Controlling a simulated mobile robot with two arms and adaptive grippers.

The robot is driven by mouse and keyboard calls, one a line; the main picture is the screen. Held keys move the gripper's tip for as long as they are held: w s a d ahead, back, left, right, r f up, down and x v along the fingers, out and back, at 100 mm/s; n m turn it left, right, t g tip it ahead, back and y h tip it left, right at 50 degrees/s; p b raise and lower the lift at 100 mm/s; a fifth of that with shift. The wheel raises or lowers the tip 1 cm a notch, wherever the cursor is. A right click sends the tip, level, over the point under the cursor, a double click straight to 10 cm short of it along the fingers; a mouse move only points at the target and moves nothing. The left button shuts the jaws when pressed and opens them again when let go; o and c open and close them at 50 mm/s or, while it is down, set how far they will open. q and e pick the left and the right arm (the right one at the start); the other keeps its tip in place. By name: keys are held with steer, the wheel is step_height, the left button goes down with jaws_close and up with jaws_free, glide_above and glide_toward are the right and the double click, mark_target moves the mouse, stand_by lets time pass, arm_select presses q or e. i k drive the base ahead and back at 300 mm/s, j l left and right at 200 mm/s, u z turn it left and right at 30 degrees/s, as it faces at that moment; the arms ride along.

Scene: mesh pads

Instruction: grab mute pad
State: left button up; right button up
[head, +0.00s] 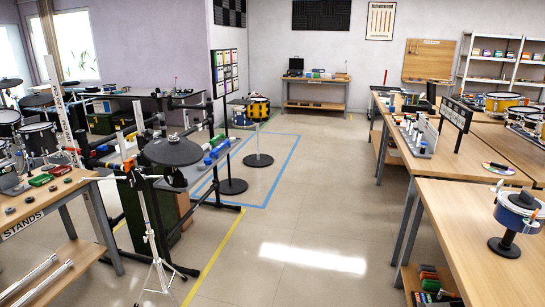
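Neither of my grippers is in view. No item can be clearly told as the mute pad. A dark grey round pad (173,151) sits on a chrome tripod stand (152,240) at the left, beside the aisle. A blue drum-like pad with a pale top (518,208) stands on a round black base on the near right table. Flat round dark pieces, red and green blocks (42,180) lie on the near left bench.
Near right table (470,245) and left bench (68,190), labelled STANDS, flank the aisle. The floor (300,220) between them is clear. Black round-based stands (233,187) stand farther in, near blue floor tape. A workbench (315,80) is at the back wall.

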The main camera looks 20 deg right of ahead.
mark_target(525, 200)
steer(key=i+l+z, duration=0.15)
steer(key=i+z, duration=0.7)
steer(key=z, duration=0.15)
steer(key=i+j+z, duration=0.1)
steer(key=i+z, duration=0.35)
steer(key=i+j+z, duration=0.3)
steer(key=z, duration=0.2)
steer(key=i+j+z, duration=0.2)
steer(key=z, duration=0.2)
steer(key=i+j+z, duration=0.4)
steer(key=j+z, duration=0.2)
steer(key=z, duration=0.2)
steer(key=i+j+z, duration=0.2)
steer(key=j+z, duration=0.6)
steer(key=i+j, duration=0.05)
